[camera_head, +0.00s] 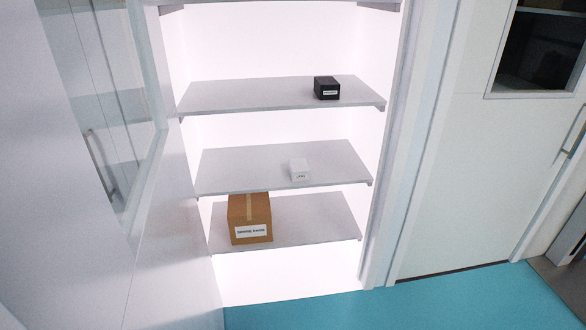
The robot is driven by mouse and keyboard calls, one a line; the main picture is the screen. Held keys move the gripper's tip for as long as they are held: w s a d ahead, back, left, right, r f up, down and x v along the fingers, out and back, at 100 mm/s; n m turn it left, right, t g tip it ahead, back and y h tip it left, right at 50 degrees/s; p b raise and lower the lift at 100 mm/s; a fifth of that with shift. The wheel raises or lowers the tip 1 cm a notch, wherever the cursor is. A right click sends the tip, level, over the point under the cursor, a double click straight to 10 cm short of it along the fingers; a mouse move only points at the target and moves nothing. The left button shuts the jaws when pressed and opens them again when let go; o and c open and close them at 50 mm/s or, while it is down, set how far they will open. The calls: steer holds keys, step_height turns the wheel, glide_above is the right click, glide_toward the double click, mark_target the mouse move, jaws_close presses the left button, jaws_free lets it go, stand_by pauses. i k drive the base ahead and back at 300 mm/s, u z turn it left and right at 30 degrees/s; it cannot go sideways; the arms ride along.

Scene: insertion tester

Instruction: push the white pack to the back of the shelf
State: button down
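My gripper is not in view, and nothing touches the pack.
A black box (326,87) stands on the upper shelf (230,95). A brown cardboard box (249,217) stands on the lower shelf (310,222), at left. White walls flank the shelves, with an open door (165,235) at left. The blue floor (420,305) in front is clear.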

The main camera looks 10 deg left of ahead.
mark_target(299, 170)
steer(key=u, duration=0.4)
steer(key=i, duration=0.85)
steer(key=u, duration=0.35)
